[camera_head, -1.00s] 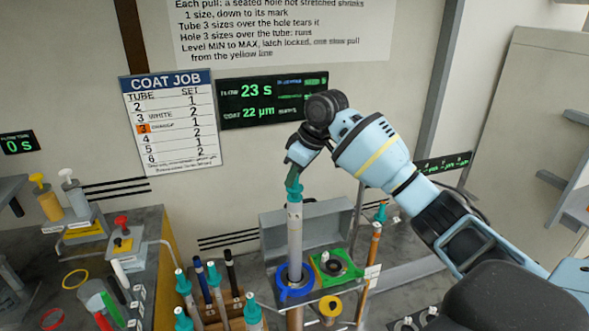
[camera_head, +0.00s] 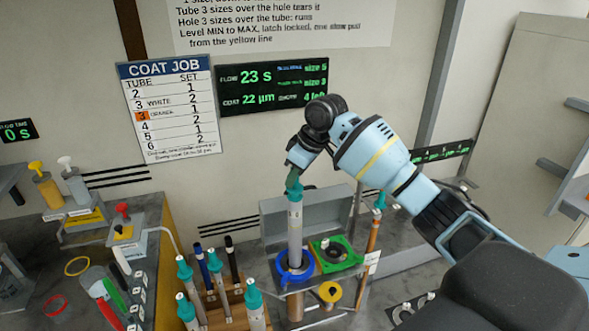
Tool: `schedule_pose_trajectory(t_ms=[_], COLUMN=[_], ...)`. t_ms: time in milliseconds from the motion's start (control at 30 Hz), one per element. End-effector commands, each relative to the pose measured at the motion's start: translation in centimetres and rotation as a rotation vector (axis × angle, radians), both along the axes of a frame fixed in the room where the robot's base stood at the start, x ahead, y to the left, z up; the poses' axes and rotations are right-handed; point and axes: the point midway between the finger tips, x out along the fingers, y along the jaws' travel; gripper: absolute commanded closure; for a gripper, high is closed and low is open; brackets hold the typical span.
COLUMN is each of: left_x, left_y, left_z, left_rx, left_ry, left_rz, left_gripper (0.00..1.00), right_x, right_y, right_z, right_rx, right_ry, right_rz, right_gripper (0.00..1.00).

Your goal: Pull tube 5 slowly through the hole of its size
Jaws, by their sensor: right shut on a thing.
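A grey tube (camera_head: 295,222) with a teal cap stands upright in the blue ring (camera_head: 281,278), its lower part going down into the ring's hole. My right gripper (camera_head: 294,176) is shut on the teal top of this tube, above the ring. The fingers partly hide the cap. I cannot read a number on the tube. A green holder (camera_head: 348,245) with a dark round centre sits just right of the blue ring. My left gripper is not in view.
Teal-capped tubes (camera_head: 186,275) and dark-capped pens stand in a wooden rack (camera_head: 212,312) at front left. A copper rod (camera_head: 372,235) stands right of the green holder. A display (camera_head: 272,88) reads 23 s and 22 µm. A grey box (camera_head: 305,215) stands behind.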

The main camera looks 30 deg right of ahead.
Motion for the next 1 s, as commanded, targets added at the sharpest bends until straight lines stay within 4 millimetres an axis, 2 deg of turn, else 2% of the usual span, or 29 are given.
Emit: schedule_pose_trajectory(t_ms=[600, 1000], left_x=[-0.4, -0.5], left_y=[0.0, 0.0], left_z=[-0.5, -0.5], left_rx=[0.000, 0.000], left_ry=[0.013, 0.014], left_rz=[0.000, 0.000], left_gripper=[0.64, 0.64], right_x=[0.0, 0.0], right_y=[0.0, 0.0], right_z=[-3.7, -4.2], right_rx=[0.001, 0.000], right_ry=[0.001, -0.001], right_rz=[-0.001, 0.000], right_gripper=[1.00, 1.00])
